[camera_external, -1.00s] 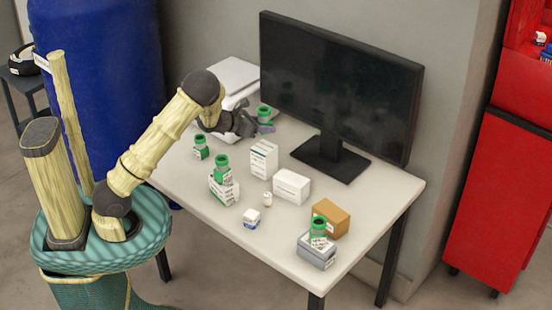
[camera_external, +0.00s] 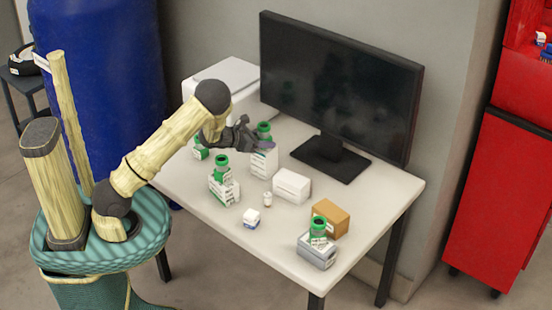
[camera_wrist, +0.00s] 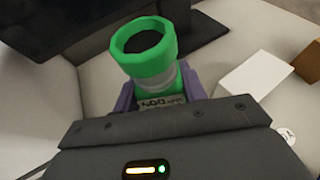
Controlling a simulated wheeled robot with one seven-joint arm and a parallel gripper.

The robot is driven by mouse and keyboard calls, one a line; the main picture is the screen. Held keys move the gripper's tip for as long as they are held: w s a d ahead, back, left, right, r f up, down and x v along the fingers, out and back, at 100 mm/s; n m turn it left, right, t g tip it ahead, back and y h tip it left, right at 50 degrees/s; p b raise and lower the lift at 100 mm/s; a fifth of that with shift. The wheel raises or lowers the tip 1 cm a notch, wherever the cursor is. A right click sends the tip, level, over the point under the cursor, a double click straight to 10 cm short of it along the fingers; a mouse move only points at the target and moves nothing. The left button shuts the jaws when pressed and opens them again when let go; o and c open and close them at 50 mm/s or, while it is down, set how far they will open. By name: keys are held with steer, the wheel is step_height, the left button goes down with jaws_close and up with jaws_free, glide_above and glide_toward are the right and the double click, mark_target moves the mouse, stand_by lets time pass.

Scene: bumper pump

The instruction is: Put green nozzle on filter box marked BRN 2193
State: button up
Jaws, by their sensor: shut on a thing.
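The box prints are too small to read, so I cannot tell which is BRN 2193.
Other green nozzles stand on a white box (camera_external: 223,192), on a grey box (camera_external: 315,252) and at the left (camera_external: 200,153). A monitor (camera_external: 340,85) stands behind.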

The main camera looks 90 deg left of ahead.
steer(key=shift+f, duration=0.15)
steer(key=o, duration=1.1)
steer(key=shift+r, duration=0.2)
steer(key=b+v, duration=0.1)
steer(key=v, duration=1.1)
